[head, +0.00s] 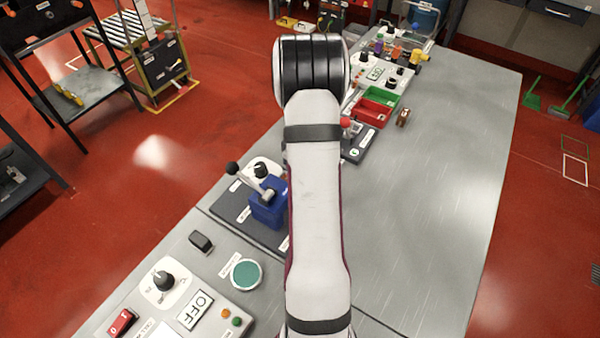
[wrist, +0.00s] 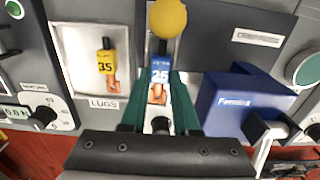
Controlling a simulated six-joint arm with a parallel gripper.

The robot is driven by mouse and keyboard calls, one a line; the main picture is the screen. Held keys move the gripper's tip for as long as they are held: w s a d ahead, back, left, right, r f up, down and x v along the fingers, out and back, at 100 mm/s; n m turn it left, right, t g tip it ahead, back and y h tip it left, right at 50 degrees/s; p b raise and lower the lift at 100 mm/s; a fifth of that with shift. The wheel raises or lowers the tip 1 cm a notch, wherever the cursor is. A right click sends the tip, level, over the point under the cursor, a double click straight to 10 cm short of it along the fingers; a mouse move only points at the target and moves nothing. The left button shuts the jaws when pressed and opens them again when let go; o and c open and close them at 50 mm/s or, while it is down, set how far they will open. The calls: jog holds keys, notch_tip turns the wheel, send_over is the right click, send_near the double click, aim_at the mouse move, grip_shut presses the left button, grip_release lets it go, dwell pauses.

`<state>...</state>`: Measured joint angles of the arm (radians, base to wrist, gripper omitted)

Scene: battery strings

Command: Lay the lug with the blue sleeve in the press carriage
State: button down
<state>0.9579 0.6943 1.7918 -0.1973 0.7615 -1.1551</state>
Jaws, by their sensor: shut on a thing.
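The lug with the blue sleeve (wrist: 161,73), marked 25, sits between the green fingers of my gripper (wrist: 158,98) in the wrist view. Its copper end points toward my gripper. My gripper is shut on it, over the edge between the white lug tray and a dark plate; its height is unclear. The blue press (wrist: 240,105) is just right of my gripper, and also shows in the head view (head: 267,208). I cannot clearly make out its carriage. My arm hides my gripper and the lug in the head view.
A lug with a yellow sleeve (wrist: 106,62), marked 35, lies in the white tray (wrist: 75,45). A yellow ball knob (wrist: 167,18) stands beyond the held lug. A round green button (head: 246,274) is near the press. The bench's right side (head: 430,180) is clear.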

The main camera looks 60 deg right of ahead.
jog(key=shift+f, duration=0.2)
dwell(0.5)
jog(key=c, duration=0.6)
grip_release()
notch_tip(320, 180, up, 16)
jog(key=shift+f, duration=0.1)
